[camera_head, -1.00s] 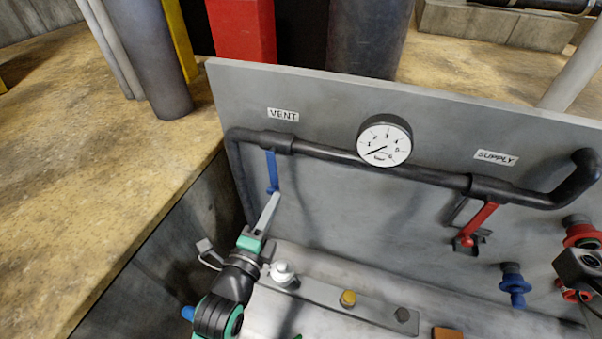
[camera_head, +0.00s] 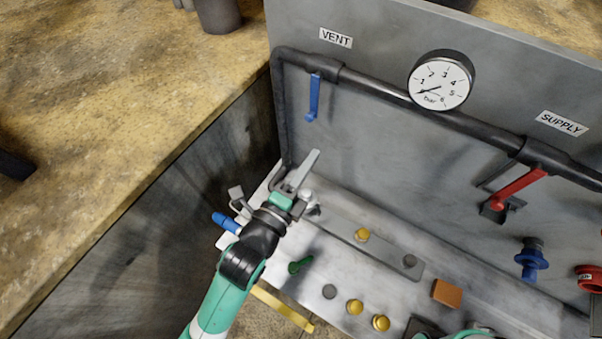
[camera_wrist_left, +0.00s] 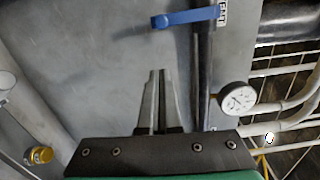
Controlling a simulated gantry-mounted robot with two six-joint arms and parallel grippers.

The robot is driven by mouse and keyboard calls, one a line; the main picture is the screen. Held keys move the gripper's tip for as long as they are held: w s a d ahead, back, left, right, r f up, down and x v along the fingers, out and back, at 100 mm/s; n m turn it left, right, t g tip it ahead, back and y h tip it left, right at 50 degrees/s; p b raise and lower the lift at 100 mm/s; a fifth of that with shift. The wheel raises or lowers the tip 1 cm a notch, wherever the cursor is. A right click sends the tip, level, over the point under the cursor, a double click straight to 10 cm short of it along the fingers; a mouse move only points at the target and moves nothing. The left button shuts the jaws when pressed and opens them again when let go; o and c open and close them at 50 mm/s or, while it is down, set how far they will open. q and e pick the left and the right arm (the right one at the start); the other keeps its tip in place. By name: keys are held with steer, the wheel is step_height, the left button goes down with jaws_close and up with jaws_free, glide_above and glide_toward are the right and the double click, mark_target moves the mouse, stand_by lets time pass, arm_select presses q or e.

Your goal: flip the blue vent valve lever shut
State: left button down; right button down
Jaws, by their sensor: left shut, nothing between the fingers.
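The blue vent lever (camera_head: 314,97) hangs down from the dark pipe under the VENT label (camera_head: 336,38), roughly square to the pipe. It also shows at the top of the left wrist view (camera_wrist_left: 188,17). My left gripper (camera_head: 314,155) is shut and empty, with its grey fingers pointing up at the panel. Its tips are below the lever's free end, with a clear gap. In the left wrist view the closed fingertips (camera_wrist_left: 159,72) are also apart from the lever.
The dark pipe (camera_head: 385,91) carries a round gauge (camera_head: 441,80) and a red supply lever (camera_head: 518,187) at the right. A bench below holds yellow knobs (camera_head: 381,322) and an orange block (camera_head: 447,292). The panel between the levers is bare.

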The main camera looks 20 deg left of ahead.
arm_select(q)
steer(key=s, duration=0.4)
steer(key=shift+s+a, duration=0.35)
